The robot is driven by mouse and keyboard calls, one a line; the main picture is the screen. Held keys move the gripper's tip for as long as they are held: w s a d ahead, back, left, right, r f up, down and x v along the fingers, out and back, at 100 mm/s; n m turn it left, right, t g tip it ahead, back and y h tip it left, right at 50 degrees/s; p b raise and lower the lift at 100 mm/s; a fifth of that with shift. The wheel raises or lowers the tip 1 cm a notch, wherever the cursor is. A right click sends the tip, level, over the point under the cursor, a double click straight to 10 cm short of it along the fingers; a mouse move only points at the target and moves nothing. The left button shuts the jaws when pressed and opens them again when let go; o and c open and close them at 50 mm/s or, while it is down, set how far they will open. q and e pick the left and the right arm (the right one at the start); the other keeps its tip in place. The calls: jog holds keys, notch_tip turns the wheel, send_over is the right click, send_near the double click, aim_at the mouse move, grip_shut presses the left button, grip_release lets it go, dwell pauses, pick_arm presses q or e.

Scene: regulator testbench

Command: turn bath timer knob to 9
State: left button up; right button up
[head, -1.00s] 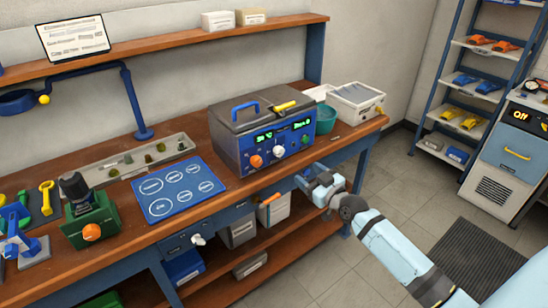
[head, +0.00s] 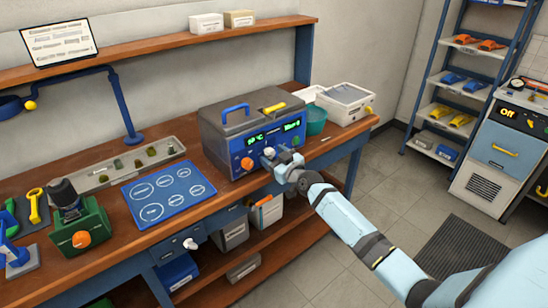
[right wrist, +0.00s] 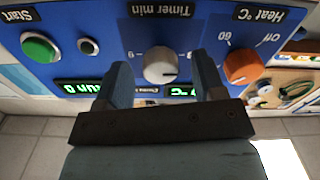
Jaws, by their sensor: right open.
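The blue-fronted bath (head: 250,135) stands on the wooden bench with green readouts on its panel. In the right wrist view, which is upside down, the grey-white timer knob (right wrist: 160,66) sits below the "Timer min" label. My right gripper (right wrist: 164,80) is open, with one finger on each side of the knob; I cannot tell whether they touch it. I cannot read the knob's pointer clearly. In the head view my right gripper (head: 272,156) is at the bath's front panel and partly covers it. My left gripper is not in view.
The orange heat knob (right wrist: 241,66) is close beside one finger; the green start button (right wrist: 40,48) is farther off. A blue mat (head: 168,193) lies left of the bath, a teal bowl (head: 316,120) to its right. The floor in front is clear.

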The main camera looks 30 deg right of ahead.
jog(key=c, duration=0.9)
